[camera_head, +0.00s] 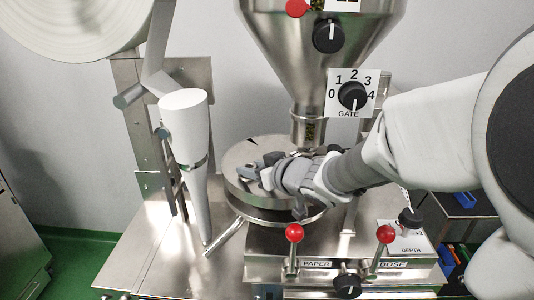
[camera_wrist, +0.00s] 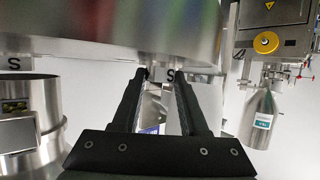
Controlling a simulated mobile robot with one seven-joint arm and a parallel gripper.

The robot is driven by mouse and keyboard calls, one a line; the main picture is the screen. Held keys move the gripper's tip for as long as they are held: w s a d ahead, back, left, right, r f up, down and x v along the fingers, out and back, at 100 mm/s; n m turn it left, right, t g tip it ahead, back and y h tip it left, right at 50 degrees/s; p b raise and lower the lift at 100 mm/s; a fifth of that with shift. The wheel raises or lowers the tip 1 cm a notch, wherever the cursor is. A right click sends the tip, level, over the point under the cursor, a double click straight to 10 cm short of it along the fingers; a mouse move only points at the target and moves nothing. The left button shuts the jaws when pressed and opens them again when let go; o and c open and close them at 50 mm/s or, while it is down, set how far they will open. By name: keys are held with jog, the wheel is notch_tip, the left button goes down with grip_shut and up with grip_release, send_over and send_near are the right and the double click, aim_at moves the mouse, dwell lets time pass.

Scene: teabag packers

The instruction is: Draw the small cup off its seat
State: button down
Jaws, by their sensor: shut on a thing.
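My gripper (camera_head: 254,170) is at the left part of the round steel turntable (camera_head: 246,153), just above its top in the head view.
A steel hopper (camera_head: 310,75) stands over the turntable behind my arm. Red-knobbed levers (camera_head: 294,233) rise at the front.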

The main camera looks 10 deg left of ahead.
notch_tip(320, 180, up, 10)
jog(key=p, duration=0.5)
